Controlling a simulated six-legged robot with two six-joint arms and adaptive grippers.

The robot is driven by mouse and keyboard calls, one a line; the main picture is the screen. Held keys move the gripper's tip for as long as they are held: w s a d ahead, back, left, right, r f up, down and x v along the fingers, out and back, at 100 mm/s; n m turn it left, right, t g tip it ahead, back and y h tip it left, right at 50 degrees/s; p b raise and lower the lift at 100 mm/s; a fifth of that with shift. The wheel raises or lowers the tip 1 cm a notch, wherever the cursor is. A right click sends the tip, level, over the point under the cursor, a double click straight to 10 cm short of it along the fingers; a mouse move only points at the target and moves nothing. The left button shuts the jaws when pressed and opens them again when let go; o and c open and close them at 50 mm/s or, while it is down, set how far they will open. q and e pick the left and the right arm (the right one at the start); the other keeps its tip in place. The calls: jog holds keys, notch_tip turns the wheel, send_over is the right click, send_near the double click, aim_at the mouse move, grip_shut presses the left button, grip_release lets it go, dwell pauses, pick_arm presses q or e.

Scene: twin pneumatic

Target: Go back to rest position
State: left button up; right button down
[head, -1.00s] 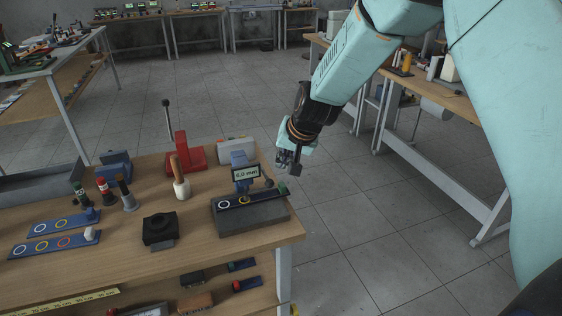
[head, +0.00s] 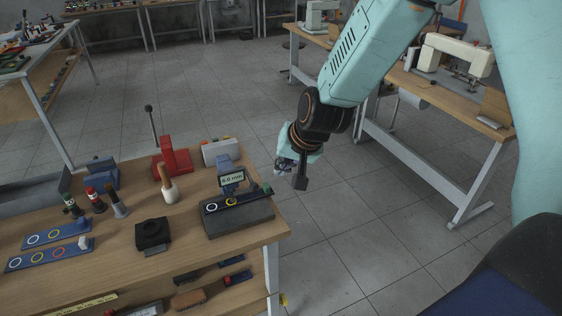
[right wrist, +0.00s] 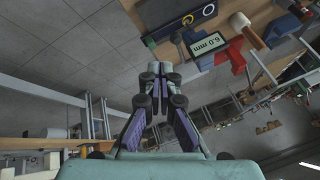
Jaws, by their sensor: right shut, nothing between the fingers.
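My right gripper (head: 292,174) hangs in the air just past the right edge of the wooden workbench (head: 150,278), over the floor. It is shut and empty. In the right wrist view its closed fingers (right wrist: 158,72) point toward the bench edge and touch nothing. The gauge display (right wrist: 207,43) also shows in the right wrist view. My left gripper is not in the head view.
The bench holds a red press (head: 176,158), a wooden-handled mallet (head: 168,186), a black block (head: 152,232) and blue strips with coloured rings (head: 50,254). Another table with sewing machines (head: 455,52) stands at the right. Grey floor (head: 350,235) between them is clear.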

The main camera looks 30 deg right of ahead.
jog(key=shift+w+d+f, duration=0.15)
dwell(0.3)
jog(key=s+a+f+n+g+h+b, duration=0.15)
jog(key=s+f+b, duration=0.25)
jog(key=s+f, duration=0.45)
jog(key=s+f+n+y+b, duration=0.1)
jog(key=s+f+n+b, duration=0.3)
jog(key=f, duration=0.8)
jog(key=s+a+f+g+b, duration=0.1)
jog(key=s+f+g+b, duration=0.1)
jog(key=s+f, duration=0.6)
jog(key=s+a+f+g+b, duration=0.1)
jog(key=s+f+b, duration=0.4)
jog(key=s, duration=0.9)
notch_tip(320, 180, down, 4)
jog(key=shift+s+r+g, duration=0.1)
jog(key=shift+s+g, duration=0.3)
jog(key=shift+g, duration=0.45)
jog(key=shift+h, duration=0.25)
jog(key=shift+w, duration=0.1)
